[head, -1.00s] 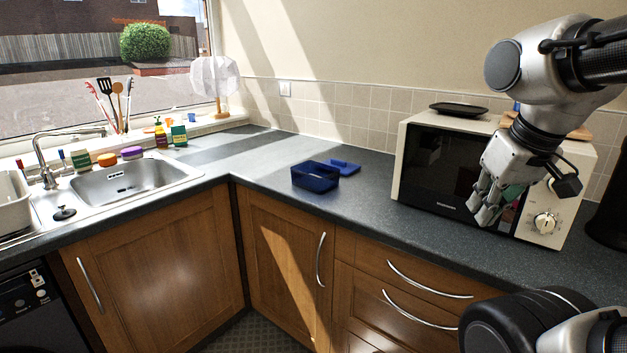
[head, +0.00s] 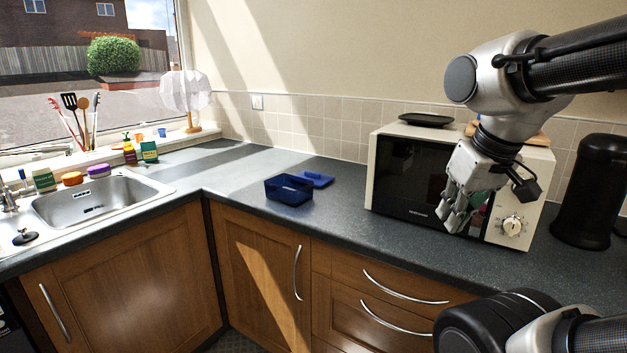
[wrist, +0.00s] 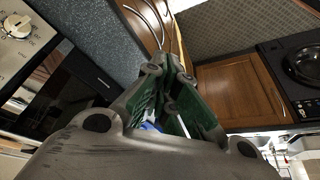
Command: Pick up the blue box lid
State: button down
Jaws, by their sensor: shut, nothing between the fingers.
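The blue box lid (head: 317,179) lies flat on the dark countertop, just behind and to the right of the open blue box (head: 288,190) in the head view. My gripper (head: 451,222) hangs in front of the microwave, to the right of the lid and well apart from it. It is shut and empty, with its fingers pointing down. In the wrist view the gripper's fingers (wrist: 172,70) with green pads are close together at the tips. A small blue patch shows between the finger links there; I cannot tell what it is.
A cream microwave (head: 402,178) stands behind my gripper, with a black dish (head: 427,119) on top. A black canister (head: 588,190) stands at the right. The sink (head: 95,200) is at the left, with bottles (head: 149,151) behind.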

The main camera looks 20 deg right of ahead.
aim_at(320, 179)
jog(key=i+j+z, duration=0.2)
jog(key=j, duration=0.45)
jog(key=j+z, duration=0.25)
jog(key=j, duration=0.4)
jog(key=i+j+z, duration=0.3)
jog(key=i+j, duration=0.15)
jog(key=i+j+z, duration=0.25)
jog(key=i+j, duration=0.35)
